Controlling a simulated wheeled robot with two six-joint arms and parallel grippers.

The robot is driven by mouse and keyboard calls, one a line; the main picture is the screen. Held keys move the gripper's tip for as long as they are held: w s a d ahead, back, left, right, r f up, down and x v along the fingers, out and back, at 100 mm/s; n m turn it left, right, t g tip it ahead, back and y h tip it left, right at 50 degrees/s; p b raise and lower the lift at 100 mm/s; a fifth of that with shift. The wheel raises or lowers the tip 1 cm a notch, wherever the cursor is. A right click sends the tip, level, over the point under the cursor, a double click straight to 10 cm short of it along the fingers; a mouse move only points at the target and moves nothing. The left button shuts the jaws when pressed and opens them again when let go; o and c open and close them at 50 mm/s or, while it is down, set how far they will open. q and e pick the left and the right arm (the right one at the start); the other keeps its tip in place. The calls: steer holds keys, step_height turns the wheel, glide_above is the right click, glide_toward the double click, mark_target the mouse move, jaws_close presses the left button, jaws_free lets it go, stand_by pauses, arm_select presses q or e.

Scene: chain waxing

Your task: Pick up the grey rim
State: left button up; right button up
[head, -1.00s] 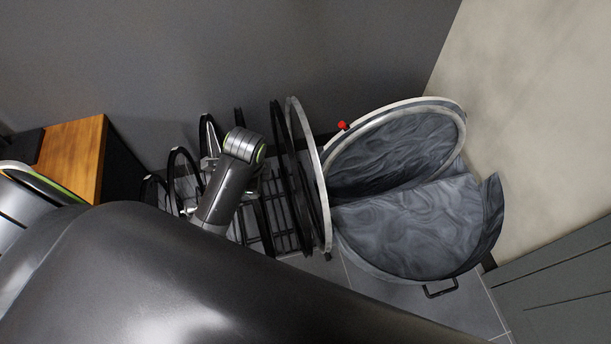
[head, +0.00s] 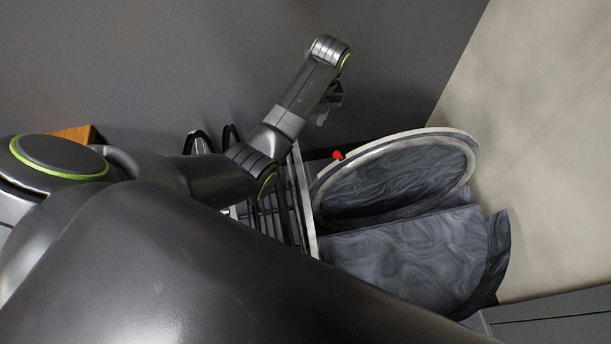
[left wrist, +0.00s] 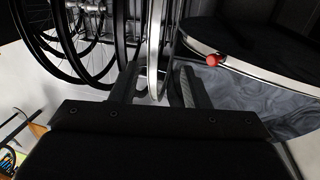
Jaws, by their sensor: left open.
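The grey rim (head: 304,205) is a thin silvery hoop standing on edge at the right end of a row of wheels; my arm hides part of it in the head view. In the left wrist view the grey rim (left wrist: 153,42) runs upright, and its lower part shows between my fingers. My left gripper (head: 328,108) is above the rim's far end in the head view. In the left wrist view my left gripper (left wrist: 157,78) is open, one finger on each side of the rim. Whether they touch it I cannot tell. My right gripper is not in view.
Black wheels (left wrist: 92,42) stand in a rack close left of the rim. A round bag with grey marbled lining (head: 400,250) lies open close to its right, with a red knob (head: 338,155) on its edge. A dark wall (head: 200,60) is behind.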

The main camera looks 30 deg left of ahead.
arm_select(q)
steer(key=f, duration=0.1)
glide_toward(297, 152)
steer(key=s, duration=0.1)
steer(key=x, duration=0.3)
steer(key=b+x, duration=0.1)
steer(key=x, duration=0.1)
steer(key=shift+w+d+f, duration=0.15)
steer(key=shift+d+f, duration=0.1)
steer(key=shift+d, duration=0.05)
steer(key=shift+f, duration=0.15)
steer(key=shift+a+f, duration=0.15)
steer(key=shift+f, duration=0.1)
steer(key=shift+w+a+b+x, duration=0.15)
steer(key=shift+b+x, duration=0.1)
steer(key=shift+x, duration=0.9)
steer(key=shift+w+a+b+x, duration=0.15)
steer(key=shift+b+x, duration=0.1)
steer(key=shift+x, duration=0.9)
steer(key=shift+s, duration=0.1)
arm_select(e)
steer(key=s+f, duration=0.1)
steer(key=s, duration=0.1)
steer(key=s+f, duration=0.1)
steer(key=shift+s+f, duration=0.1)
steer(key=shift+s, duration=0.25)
arm_select(q)
steer(key=shift+c, duration=0.4)
